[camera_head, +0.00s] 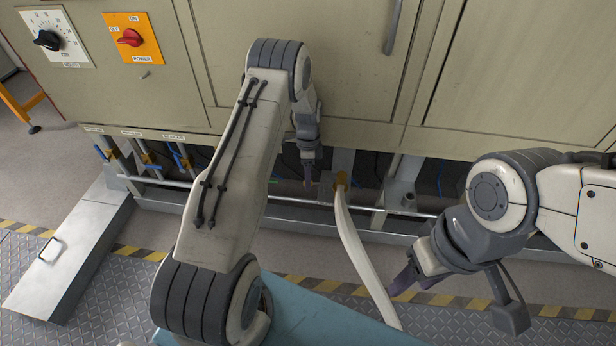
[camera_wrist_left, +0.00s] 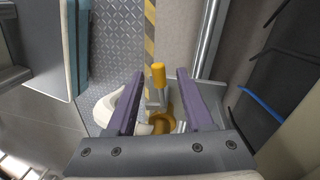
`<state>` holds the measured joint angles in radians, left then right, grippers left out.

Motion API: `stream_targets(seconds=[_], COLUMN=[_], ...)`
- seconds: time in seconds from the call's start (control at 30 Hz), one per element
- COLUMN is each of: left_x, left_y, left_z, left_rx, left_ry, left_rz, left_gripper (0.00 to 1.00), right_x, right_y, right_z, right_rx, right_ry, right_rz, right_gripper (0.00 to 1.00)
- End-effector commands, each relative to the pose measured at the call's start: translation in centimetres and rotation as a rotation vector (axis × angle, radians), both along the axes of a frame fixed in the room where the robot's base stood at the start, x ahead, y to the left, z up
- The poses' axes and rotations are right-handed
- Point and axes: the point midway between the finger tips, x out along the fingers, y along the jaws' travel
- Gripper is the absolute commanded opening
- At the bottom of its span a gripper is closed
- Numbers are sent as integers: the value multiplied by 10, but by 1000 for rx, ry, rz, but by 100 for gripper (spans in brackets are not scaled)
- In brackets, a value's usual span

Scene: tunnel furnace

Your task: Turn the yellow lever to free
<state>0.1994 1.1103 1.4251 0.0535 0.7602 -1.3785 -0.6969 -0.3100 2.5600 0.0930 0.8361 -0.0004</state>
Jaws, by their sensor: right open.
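The yellow lever (camera_wrist_left: 158,76) shows in the left wrist view as an upright yellow grip on a grey metal fitting. It lies between the fingertips of my left gripper (camera_wrist_left: 160,78), with a gap visible on both sides. A yellow-orange collar (camera_wrist_left: 163,122) sits below it, beside a white hose (camera_wrist_left: 106,106). In the head view my left gripper (camera_head: 308,178) points down under the cabinet, just left of the orange collar (camera_head: 341,181) on the white hose (camera_head: 352,240). The lever itself is hard to make out there. My right gripper (camera_head: 408,284) is open and empty beside the hose.
The beige cabinet (camera_head: 310,100) stands above the low pipe space. Several blue-handled valves (camera_head: 181,160) sit at the left. A red power switch (camera_head: 130,38) and a black dial (camera_head: 47,41) are on the panel. A grey metal box (camera_head: 70,250) lies on the floor at left.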

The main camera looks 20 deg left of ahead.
Motion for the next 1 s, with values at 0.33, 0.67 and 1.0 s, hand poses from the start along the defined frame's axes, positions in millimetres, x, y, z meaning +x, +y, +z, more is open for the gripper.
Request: stream_targets(seconds=[0.33, 0.67, 1.0], left_x=[1, -14, -21], left_y=[-2, -74, -112], left_z=[48, 87, 109], left_rx=[1, 0, 0], left_ry=[-5, -1, 0], left_rz=[-2, -6, -2], left_gripper=[52, 52, 52], right_x=[0, 0, 0], right_y=[0, 0, 0], right_z=[11, 19, 23], right_rx=[0, 0, 0], right_ry=[0, 0, 0], right_rz=[0, 0, 0], right_gripper=[50, 50, 50])
